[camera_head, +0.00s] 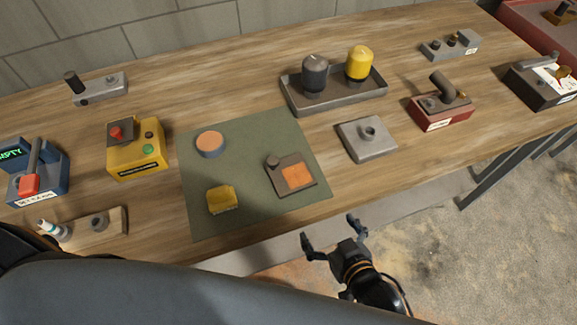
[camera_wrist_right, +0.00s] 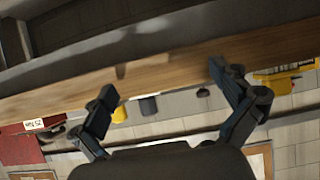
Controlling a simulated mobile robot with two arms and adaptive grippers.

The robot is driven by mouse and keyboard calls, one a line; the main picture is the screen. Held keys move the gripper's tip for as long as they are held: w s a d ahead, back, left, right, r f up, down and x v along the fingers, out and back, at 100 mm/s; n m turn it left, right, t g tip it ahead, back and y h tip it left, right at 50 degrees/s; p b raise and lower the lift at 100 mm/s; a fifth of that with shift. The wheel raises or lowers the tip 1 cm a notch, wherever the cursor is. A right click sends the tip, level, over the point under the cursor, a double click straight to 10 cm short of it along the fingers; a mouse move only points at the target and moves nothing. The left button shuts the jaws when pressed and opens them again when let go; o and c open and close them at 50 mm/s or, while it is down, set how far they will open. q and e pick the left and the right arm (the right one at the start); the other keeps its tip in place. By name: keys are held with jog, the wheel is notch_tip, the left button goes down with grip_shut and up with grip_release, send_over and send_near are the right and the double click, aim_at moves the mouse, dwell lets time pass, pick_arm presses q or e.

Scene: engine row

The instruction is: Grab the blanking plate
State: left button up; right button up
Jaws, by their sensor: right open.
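Two plate-like things could be the blanking plate, and I cannot tell which. A dark plate with a knob and an orange square (camera_head: 292,176) lies on the green mat (camera_head: 240,135). A grey square plate with a round boss (camera_head: 367,138) lies on the bench just right of the mat. My right gripper (camera_head: 329,229) is open and empty, off the bench's front edge, below the dark plate in the head view. Its spread fingers also show in the right wrist view (camera_wrist_right: 162,80), with nothing between them. My left gripper is not in view.
The mat also bears an orange-topped disc (camera_head: 210,143) and a yellow block (camera_head: 221,199). A grey tray (camera_head: 335,103) with dark and yellow canisters stands behind. A yellow button box (camera_head: 137,150) is left, a red block with a lever (camera_head: 441,110) right.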

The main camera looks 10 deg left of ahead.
jog(key=y, duration=0.1)
send_near(290, 172)
jog(key=shift+w+a+f+t+p, duration=0.2)
jog(key=shift+f+p, duration=0.2)
jog(key=shift+p, duration=0.05)
jog(key=shift+w+a+f+t+p, duration=0.15)
jog(key=shift+f+t+p, duration=0.05)
jog(key=shift+f+p, duration=0.25)
jog(key=shift+y, duration=0.3)
jog(key=x, duration=0.2)
jog(key=p+x, duration=0.1)
jog(key=x, duration=0.2)
jog(key=shift+r+p, duration=0.25)
jog(key=shift+p, duration=0.05)
jog(key=shift+w+a+f, duration=0.25)
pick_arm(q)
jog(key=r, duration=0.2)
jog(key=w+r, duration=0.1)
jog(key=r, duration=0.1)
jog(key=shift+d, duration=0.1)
pick_arm(e)
jog(key=c, duration=1.3)
jog(key=shift+r, duration=0.15)
jog(key=shift+c, duration=0.8)
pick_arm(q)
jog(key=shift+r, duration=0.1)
pick_arm(e)
jog(key=shift+r, duration=0.1)
